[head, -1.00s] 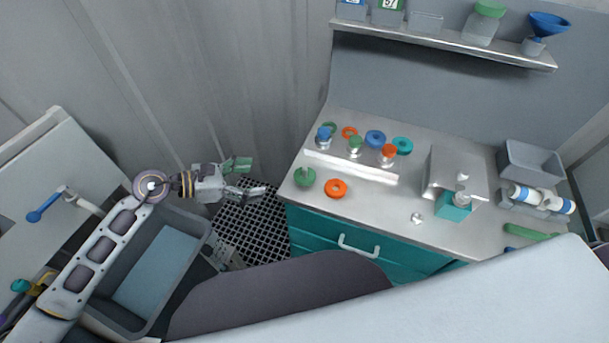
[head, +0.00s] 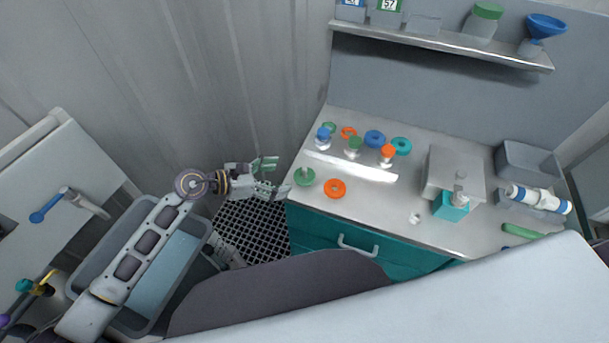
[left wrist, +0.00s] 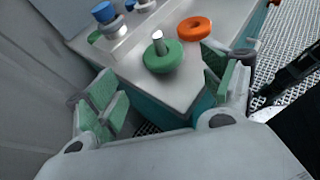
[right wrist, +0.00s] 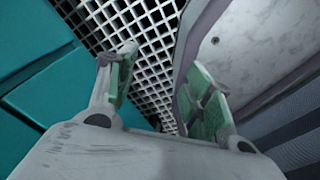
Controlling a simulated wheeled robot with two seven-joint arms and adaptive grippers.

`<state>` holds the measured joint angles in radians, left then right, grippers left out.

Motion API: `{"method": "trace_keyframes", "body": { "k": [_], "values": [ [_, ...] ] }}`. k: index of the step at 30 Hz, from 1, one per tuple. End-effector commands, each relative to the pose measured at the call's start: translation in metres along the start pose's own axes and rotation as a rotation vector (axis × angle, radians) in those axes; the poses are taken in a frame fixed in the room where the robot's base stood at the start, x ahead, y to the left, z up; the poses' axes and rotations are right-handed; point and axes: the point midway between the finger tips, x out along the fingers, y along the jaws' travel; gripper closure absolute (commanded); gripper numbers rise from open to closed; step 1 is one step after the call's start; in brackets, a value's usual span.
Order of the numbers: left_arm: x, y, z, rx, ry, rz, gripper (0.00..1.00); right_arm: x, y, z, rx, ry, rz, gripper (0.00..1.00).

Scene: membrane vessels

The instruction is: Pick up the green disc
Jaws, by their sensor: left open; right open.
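The green disc (head: 304,177) lies flat at the near left corner of the metal counter (head: 385,215). It also shows in the left wrist view (left wrist: 162,58), with a short pale metal peg standing up at its middle. My left gripper (head: 278,177) is open and empty, just left of the disc at the counter's left edge. In the left wrist view the disc shows beyond and between the spread fingers (left wrist: 165,95), apart from them. My right gripper (right wrist: 160,72) is open and empty above a floor grating, facing away from the disc.
An orange ring (head: 334,188) lies right of the disc. Behind are a white bar (head: 350,167), several capped vessels and coloured rings, including another green ring (head: 329,127). A grey tub (head: 80,270) is at left.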

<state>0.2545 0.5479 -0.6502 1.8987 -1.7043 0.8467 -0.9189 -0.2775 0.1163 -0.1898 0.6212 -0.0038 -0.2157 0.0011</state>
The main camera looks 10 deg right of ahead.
Motion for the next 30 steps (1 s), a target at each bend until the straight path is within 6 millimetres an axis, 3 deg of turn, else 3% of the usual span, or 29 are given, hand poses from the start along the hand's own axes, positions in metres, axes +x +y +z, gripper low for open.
{"method": "trace_keyframes", "body": {
  "k": [14, 22, 30],
  "values": [
    [0.011, 0.000, 0.000, 0.001, 0.001, 0.000, 0.18, -0.002, -0.009, 0.019, 0.000, -0.021, -0.009, 0.49],
    [0.015, -0.001, 0.001, -0.001, 0.000, -0.001, 0.18, -0.004, 0.003, 0.013, -0.004, -0.016, 0.003, 0.49],
    [0.035, -0.004, 0.003, -0.002, -0.001, -0.002, 0.18, -0.009, 0.007, 0.001, -0.004, -0.003, 0.007, 0.49]
  ]
}}
